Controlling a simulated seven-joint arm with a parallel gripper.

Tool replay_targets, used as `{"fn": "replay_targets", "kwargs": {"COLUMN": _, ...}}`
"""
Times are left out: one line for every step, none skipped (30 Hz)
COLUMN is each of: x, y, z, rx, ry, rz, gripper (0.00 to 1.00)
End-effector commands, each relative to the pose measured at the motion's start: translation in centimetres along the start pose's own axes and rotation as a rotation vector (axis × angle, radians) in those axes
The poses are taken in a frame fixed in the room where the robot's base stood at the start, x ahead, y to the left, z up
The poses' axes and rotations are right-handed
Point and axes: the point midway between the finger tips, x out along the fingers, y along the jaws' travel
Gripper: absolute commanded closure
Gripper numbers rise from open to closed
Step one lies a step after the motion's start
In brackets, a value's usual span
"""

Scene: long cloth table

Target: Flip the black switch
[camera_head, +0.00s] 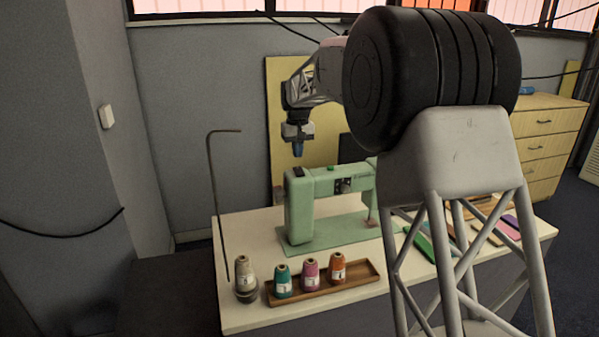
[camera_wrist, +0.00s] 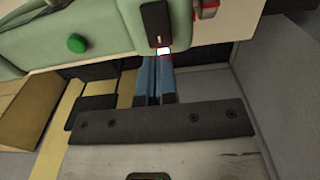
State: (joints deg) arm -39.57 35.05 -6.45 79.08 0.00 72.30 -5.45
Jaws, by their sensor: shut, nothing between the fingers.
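The black switch (camera_head: 299,172) sits on the top left of the pale green sewing machine (camera_head: 300,212). In the wrist view it is a dark upright rectangle with a thin light mark (camera_wrist: 157,24), at the top centre on the machine's body (camera_wrist: 110,38). My gripper (camera_head: 298,150) is above the switch in the head view, pointing down, with a small gap between them. In the wrist view its blue fingers (camera_wrist: 159,62) are together and empty, with their tips just below the switch. A small bright red-and-white glow shows between the tips and the switch.
A green knob (camera_wrist: 76,44) is on the machine left of the switch in the wrist view. Thread cones stand in a wooden tray (camera_head: 352,286) at the front. A thin metal rod (camera_head: 213,185) rises at the left. My arm hides part of the right side.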

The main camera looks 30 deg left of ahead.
Motion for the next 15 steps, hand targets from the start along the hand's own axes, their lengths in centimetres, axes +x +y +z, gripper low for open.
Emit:
{"fn": "replay_targets", "kwargs": {"x": -0.3, "y": 0.0, "z": 0.0, "rx": 0.0, "ry": 0.0, "rz": 0.0, "gripper": 1.0}}
{"fn": "replay_targets", "kwargs": {"x": -0.4, "y": 0.0, "z": 0.0, "rx": 0.0, "ry": 0.0, "rz": 0.0, "gripper": 1.0}}
{"fn": "replay_targets", "kwargs": {"x": -0.7, "y": 0.0, "z": 0.0, "rx": 0.0, "ry": 0.0, "rz": 0.0, "gripper": 1.0}}
{"fn": "replay_targets", "kwargs": {"x": -0.8, "y": 0.0, "z": 0.0, "rx": 0.0, "ry": 0.0, "rz": 0.0, "gripper": 1.0}}
{"fn": "replay_targets", "kwargs": {"x": -1.0, "y": 0.0, "z": 0.0, "rx": 0.0, "ry": 0.0, "rz": 0.0, "gripper": 1.0}}
{"fn": "replay_targets", "kwargs": {"x": -1.2, "y": 0.0, "z": 0.0, "rx": 0.0, "ry": 0.0, "rz": 0.0, "gripper": 1.0}}
{"fn": "replay_targets", "kwargs": {"x": -1.4, "y": 0.0, "z": 0.0, "rx": 0.0, "ry": 0.0, "rz": 0.0, "gripper": 1.0}}
{"fn": "replay_targets", "kwargs": {"x": -1.5, "y": 0.0, "z": 0.0, "rx": 0.0, "ry": 0.001, "rz": 0.0, "gripper": 1.0}}
{"fn": "replay_targets", "kwargs": {"x": -1.8, "y": 0.0, "z": 0.0, "rx": 0.0, "ry": 0.001, "rz": 0.0, "gripper": 1.0}}
{"fn": "replay_targets", "kwargs": {"x": -1.9, "y": 0.0, "z": 0.0, "rx": 0.0, "ry": 0.0, "rz": 0.0, "gripper": 1.0}}
{"fn": "replay_targets", "kwargs": {"x": -2.1, "y": 0.0, "z": 0.0, "rx": 0.0, "ry": 0.0, "rz": 0.0, "gripper": 1.0}}
{"fn": "replay_targets", "kwargs": {"x": -2.3, "y": 0.0, "z": 0.0, "rx": 0.0, "ry": 0.0, "rz": 0.0, "gripper": 1.0}}
{"fn": "replay_targets", "kwargs": {"x": -2.4, "y": 0.0, "z": 0.0, "rx": 0.0, "ry": -0.001, "rz": 0.0, "gripper": 1.0}}
{"fn": "replay_targets", "kwargs": {"x": -2.5, "y": 0.0, "z": 0.0, "rx": 0.0, "ry": -0.001, "rz": 0.0, "gripper": 1.0}}
{"fn": "replay_targets", "kwargs": {"x": -2.7, "y": 0.0, "z": 0.0, "rx": 0.0, "ry": -0.001, "rz": 0.0, "gripper": 1.0}}
